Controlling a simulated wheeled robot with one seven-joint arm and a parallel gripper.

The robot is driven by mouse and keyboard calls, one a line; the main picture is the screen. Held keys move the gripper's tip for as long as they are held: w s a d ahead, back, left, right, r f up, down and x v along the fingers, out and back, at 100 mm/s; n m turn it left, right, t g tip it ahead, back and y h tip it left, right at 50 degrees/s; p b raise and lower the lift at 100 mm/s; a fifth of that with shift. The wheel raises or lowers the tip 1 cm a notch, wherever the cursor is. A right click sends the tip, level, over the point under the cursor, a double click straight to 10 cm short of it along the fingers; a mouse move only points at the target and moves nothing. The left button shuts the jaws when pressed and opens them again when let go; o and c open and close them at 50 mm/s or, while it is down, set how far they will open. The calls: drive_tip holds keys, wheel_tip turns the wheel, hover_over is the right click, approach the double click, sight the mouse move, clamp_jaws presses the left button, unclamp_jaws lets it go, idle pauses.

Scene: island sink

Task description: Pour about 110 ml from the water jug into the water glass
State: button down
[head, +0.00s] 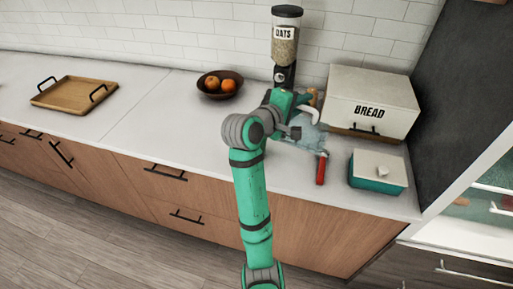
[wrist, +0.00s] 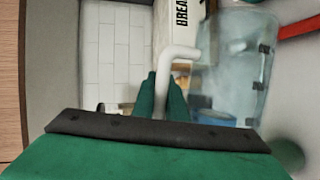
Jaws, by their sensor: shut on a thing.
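The water jug is a clear, pale bluish vessel (head: 303,132) with a white handle (head: 314,113), partly hidden behind my arm in the head view. In the wrist view the jug (wrist: 235,75) fills the right side, and its white handle (wrist: 181,53) runs down between my fingers. My gripper (wrist: 162,92) is shut on that handle. The jug is over the counter in front of the bread box; I cannot tell its height, its tilt or its water level. I cannot make out the water glass in either view.
The bread box (head: 372,93), oats dispenser (head: 285,45) and fruit bowl (head: 220,91) stand behind. A wooden tray (head: 73,95) is far left; the counter between is clear.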

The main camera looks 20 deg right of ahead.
sight(316, 115)
drive_tip(key=s+d+f+m, duration=0.1)
drive_tip(key=s+d+f+m+y, duration=0.1)
drive_tip(key=d+f, duration=0.1)
drive_tip(key=shift+s+d+f, duration=0.2)
drive_tip(key=shift+s+d, duration=0.05)
drive_tip(key=shift+s, duration=0.15)
drive_tip(key=shift+w+y, duration=0.1)
drive_tip(key=shift+y, duration=0.2)
drive_tip(key=shift+s+d+f+m+t+b, duration=0.2)
drive_tip(key=shift+s+f+m+t+b, duration=0.1)
drive_tip(key=shift+f+m, duration=0.15)
drive_tip(key=shift+w, duration=0.1)
idle(0.6)
drive_tip(key=shift+f, duration=0.1)
